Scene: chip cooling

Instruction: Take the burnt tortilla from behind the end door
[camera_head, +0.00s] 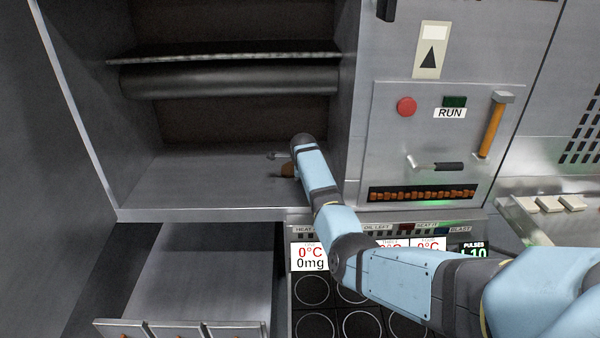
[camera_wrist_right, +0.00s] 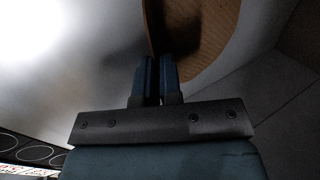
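The burnt tortilla (camera_head: 288,169) is a small brown patch inside the open compartment, near its right wall, partly hidden by my right arm. In the right wrist view the tortilla (camera_wrist_right: 205,40) is a large brown disc with a darker part on its left. My right gripper (camera_wrist_right: 160,75) has its two blue fingers close together at the tortilla's lower left edge, with the edge seeming to run between them. In the head view its fingers are mostly hidden beyond the wrist. The end door itself is not clearly seen; the compartment stands open. My left gripper is out of view.
The compartment floor (camera_head: 210,185) is bare to the left. A dark roller (camera_head: 230,82) and a shelf edge span above. Below are an open drawer (camera_head: 195,280) and a panel with round rings (camera_head: 312,290). A control panel (camera_head: 445,140) stands right.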

